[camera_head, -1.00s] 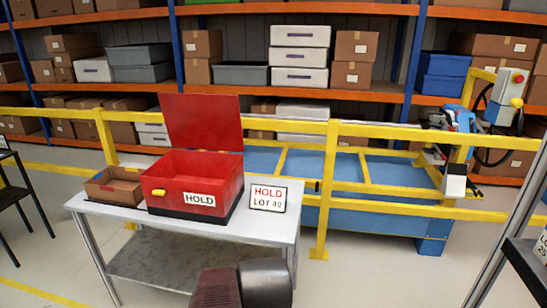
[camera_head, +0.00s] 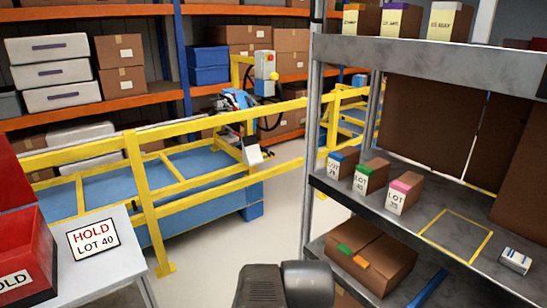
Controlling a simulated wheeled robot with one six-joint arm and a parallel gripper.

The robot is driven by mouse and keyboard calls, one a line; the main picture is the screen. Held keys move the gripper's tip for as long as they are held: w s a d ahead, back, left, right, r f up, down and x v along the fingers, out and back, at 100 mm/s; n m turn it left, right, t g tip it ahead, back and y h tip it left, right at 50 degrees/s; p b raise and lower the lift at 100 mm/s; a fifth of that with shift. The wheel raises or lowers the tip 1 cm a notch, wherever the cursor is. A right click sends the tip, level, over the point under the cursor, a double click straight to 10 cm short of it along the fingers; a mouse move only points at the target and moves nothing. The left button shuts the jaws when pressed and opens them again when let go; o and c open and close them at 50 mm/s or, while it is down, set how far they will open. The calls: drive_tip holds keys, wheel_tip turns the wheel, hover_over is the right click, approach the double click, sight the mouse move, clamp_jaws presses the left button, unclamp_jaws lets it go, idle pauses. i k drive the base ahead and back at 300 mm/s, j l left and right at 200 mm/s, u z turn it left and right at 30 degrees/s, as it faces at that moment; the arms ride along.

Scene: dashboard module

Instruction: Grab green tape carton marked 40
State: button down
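A small brown carton with green tape on top (camera_head: 371,176) stands on the middle shelf of the grey rack at the right. Its white front label begins with LOT; the number is too small to read surely. It stands between a blue-topped carton (camera_head: 342,164) on its left and a pink-topped carton (camera_head: 404,193) on its right. A dark part of my arm shows at the bottom centre, well short of the shelf. My gripper's fingers are not visible.
The grey rack (camera_head: 345,201) has a yellow-outlined empty square and a small white item (camera_head: 515,260) on its middle shelf. A larger brown box (camera_head: 372,258) sits below. A red box (camera_head: 25,258) and HOLD LOT 40 sign (camera_head: 93,239) are on the left table. A yellow rail (camera_head: 145,205) stands behind.

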sight(371, 176)
drive_tip(key=z, duration=0.95)
